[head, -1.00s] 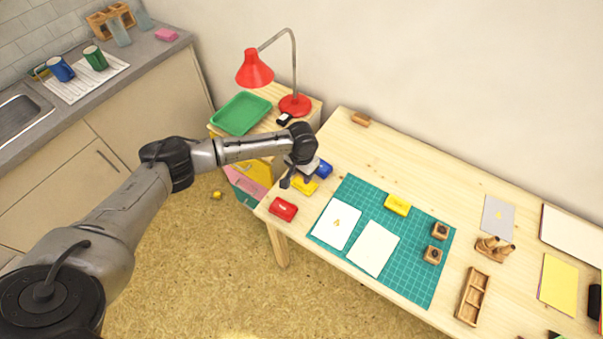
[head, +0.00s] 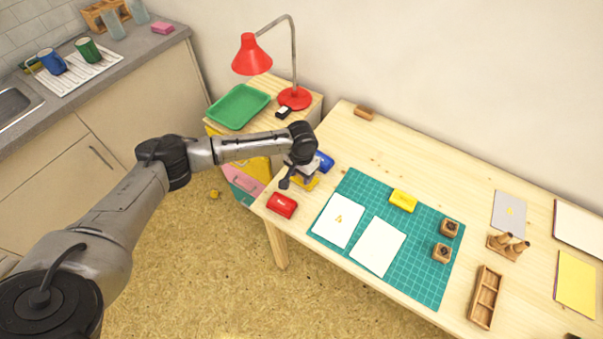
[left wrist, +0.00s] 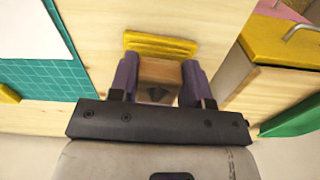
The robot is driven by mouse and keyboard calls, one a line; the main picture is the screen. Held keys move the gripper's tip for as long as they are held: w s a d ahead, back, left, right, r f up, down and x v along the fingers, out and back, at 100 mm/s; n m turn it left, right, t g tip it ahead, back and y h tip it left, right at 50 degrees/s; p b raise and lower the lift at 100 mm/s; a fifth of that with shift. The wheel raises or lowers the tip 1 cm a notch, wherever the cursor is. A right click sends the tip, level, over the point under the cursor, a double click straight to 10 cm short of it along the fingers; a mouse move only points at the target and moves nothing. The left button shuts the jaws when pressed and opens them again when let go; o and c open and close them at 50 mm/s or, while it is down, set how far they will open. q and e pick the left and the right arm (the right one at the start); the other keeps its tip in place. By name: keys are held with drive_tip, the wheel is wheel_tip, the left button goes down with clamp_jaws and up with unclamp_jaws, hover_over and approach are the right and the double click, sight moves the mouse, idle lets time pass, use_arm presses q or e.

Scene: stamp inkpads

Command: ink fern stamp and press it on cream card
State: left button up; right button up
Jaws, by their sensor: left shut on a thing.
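My left gripper (head: 291,179) is low over the near-left part of the table, beside the yellow inkpad (head: 305,185). In the left wrist view its two purple fingers are shut on a small wooden block stamp (left wrist: 160,72). The yellow inkpad (left wrist: 160,46) shows just beyond the stamp there; I cannot tell whether they touch. The stamp's face and its fern design are hidden. A blank pale card (head: 377,247), seemingly the cream one, lies on the green cutting mat (head: 420,272). Left of it is a whiter card (head: 338,221) with a small yellow mark. My right gripper is out of view.
A red inkpad (head: 281,206) and a blue inkpad (head: 323,162) flank the yellow one. A yellow box (head: 403,200) and two wooden stamps (head: 449,228) (head: 442,252) stand on the mat. A wooden tray (head: 485,297) is at right. A red lamp (head: 295,98) stands behind.

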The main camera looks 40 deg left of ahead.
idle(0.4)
use_arm(q)
drive_tip(key=shift+f, duration=0.5)
idle(0.6)
idle(0.5)
idle(0.8)
drive_tip(key=shift+f+p, duration=0.1)
drive_tip(key=shift+p, duration=0.35)
drive_tip(key=shift+f, duration=0.1)
idle(1.1)
drive_tip(key=shift+r+p, duration=0.2)
drive_tip(key=shift+p, duration=0.2)
